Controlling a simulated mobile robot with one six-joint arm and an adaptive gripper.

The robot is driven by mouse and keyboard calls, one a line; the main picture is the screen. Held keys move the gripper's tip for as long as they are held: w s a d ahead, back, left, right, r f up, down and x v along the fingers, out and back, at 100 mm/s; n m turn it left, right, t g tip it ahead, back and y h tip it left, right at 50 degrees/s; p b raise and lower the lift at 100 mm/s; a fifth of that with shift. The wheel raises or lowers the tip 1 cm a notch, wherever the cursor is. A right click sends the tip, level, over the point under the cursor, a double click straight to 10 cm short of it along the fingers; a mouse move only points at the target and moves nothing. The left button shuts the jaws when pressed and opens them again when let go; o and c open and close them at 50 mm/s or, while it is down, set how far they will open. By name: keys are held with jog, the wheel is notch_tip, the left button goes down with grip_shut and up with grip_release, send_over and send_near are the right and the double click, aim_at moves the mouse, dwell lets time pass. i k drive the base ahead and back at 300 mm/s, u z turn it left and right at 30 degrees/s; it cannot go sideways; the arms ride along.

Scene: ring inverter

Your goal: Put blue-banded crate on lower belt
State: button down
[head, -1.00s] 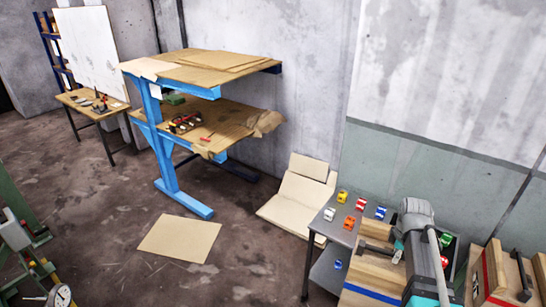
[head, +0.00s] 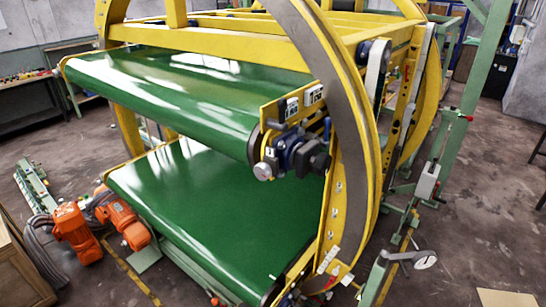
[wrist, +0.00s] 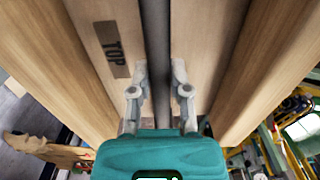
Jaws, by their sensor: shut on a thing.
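My gripper (wrist: 157,75) shows in the wrist view, its two fingers closed on the dark handle bar of a wooden crate (wrist: 100,30). The crate has pale boards and a "TOP" label beside the bar. No blue band shows in this view. The lower belt (head: 205,215) is a green surface in the middle of the head view, inside the yellow ring machine. It looks bare where it shows; the upper belt hides its far part. My gripper is not in the head view, so its distance to the belt cannot be told.
The green upper belt (head: 185,90) lies over the lower one. A yellow ring (head: 350,130) and a blue-black drive unit (head: 300,150) stand at its right. Orange motors (head: 95,228) sit on the left. A wooden box (head: 12,265) shows at the lower left edge.

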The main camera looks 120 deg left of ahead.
aim_at(234, 217)
jog(key=z, duration=0.05)
jog(key=k, duration=2.6)
jog(key=u, duration=0.3)
